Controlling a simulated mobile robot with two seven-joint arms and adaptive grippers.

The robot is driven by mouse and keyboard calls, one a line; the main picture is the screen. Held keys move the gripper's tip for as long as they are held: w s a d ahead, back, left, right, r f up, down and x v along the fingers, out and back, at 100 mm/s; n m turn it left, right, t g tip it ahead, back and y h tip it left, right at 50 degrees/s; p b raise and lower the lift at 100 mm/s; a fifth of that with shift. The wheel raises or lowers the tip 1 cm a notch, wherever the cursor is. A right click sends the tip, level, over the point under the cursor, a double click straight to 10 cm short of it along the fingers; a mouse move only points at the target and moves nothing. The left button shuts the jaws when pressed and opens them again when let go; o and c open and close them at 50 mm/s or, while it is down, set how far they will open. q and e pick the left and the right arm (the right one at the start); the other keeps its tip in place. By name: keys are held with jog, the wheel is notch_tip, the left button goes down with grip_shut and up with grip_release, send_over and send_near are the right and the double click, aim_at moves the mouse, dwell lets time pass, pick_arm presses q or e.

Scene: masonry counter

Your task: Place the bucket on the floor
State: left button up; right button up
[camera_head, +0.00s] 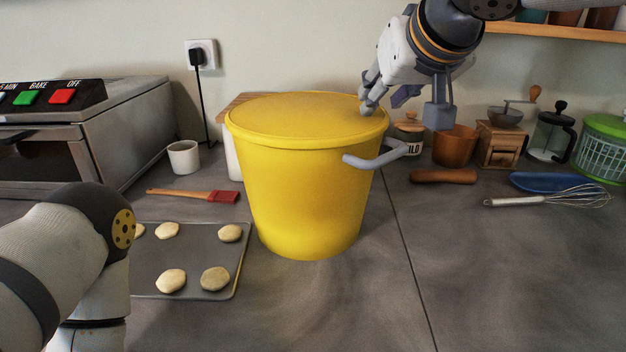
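A large yellow bucket (305,190) with a closed yellow top stands upright on the grey counter (340,310). Its grey handle (376,158) sticks out on the right side. My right gripper (405,112) comes down from the top right with its fingers spread. It is above the handle, near the right rim of the bucket; one finger overlaps the rim in view, and I cannot tell whether it touches. Nothing is between its fingers. Only links of my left arm show at the lower left; its gripper is not in view. The floor is not in view.
A baking tray (190,292) with several dough rounds and a red brush (222,196) lie left of the bucket. A toaster oven (125,130) stands behind. A whisk (560,199), blue dish (545,182) and grinder (497,146) are at the right. The front right counter is clear.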

aim_at(377, 112)
jog(key=x, duration=0.5)
jog(key=shift+w+d+f, duration=0.2)
jog(key=shift+f, duration=0.1)
jog(key=shift+s, duration=0.15)
jog(key=shift+c, duration=0.6)
grip_shut()
